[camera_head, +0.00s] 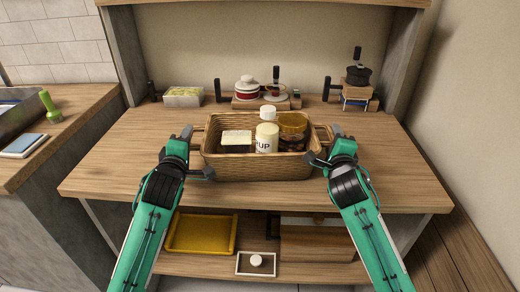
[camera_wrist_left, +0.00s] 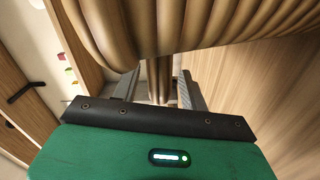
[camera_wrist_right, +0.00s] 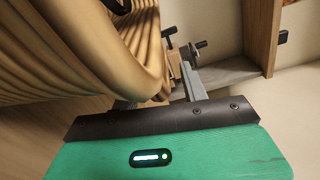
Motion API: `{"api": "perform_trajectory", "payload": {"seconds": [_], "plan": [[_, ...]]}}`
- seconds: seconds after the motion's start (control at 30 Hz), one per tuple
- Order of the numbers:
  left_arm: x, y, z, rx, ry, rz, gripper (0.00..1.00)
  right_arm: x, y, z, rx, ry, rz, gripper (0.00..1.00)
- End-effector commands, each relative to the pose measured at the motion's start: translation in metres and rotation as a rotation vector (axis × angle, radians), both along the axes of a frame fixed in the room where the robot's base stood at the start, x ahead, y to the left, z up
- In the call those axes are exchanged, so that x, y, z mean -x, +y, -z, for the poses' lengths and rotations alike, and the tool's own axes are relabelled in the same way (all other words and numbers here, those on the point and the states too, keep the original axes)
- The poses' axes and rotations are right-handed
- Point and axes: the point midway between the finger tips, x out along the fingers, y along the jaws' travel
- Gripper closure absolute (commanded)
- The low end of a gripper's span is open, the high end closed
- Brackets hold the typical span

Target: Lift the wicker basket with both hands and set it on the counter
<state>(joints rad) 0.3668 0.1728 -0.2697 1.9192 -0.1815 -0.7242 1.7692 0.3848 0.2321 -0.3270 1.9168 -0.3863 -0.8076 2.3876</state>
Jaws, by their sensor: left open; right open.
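The wicker basket (camera_head: 260,168) stands upright on the wooden worktop in front of me. It holds a pale box (camera_head: 236,138), a white-capped jar (camera_head: 267,138) and dark amber jars (camera_head: 292,138). My left gripper (camera_head: 197,152) is open at the basket's left end. In the left wrist view the left handle (camera_wrist_left: 160,78) shows between its fingers, with the woven wall (camera_wrist_left: 190,25) above. My right gripper (camera_head: 325,146) is open at the right end. In the right wrist view the right handle (camera_wrist_right: 153,82) curves down between its fingers. Contact cannot be told.
The worktop (camera_head: 110,170) is clear on both sides of the basket. Behind it are a small carton (camera_head: 183,97), a red-and-white pot (camera_head: 247,88) and a dark-topped stand (camera_head: 358,76). A side counter (camera_head: 70,130) is at left. A yellow tray (camera_head: 202,234) lies on the shelf below.

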Motion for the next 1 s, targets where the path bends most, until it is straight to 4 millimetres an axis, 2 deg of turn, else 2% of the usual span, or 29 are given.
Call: {"api": "perform_trajectory", "payload": {"seconds": [0.17,0.47,0.5,0.7,0.73,1.0], "plan": [[-0.0115,-0.0004,-0.0002,-0.001,-0.001,-0.001,0.56,-0.0116,-0.0011,0.0,0.001,0.0,0.001,0.55],[-0.013,-0.0005,0.0002,0.0,-0.001,0.0,0.56,-0.0129,-0.0013,0.0002,0.0,0.0,0.001,0.55],[-0.013,-0.0005,0.0002,0.0,-0.001,0.0,0.58,-0.0129,-0.0013,0.0002,0.0,0.0,0.001,0.57],[-0.0129,-0.0005,0.0003,0.0,0.0,0.0,0.97,-0.0128,-0.0012,0.0002,0.0,0.0,0.001,0.97],[-0.0129,-0.0005,0.0004,0.0,0.0,0.0,1.0,-0.0128,-0.0012,0.0002,0.0,0.0,0.001,1.0],[-0.0127,-0.0005,-0.0019,-0.001,-0.004,0.0,1.0,-0.0127,-0.0012,-0.0024,-0.001,-0.004,0.0,1.0]]}}
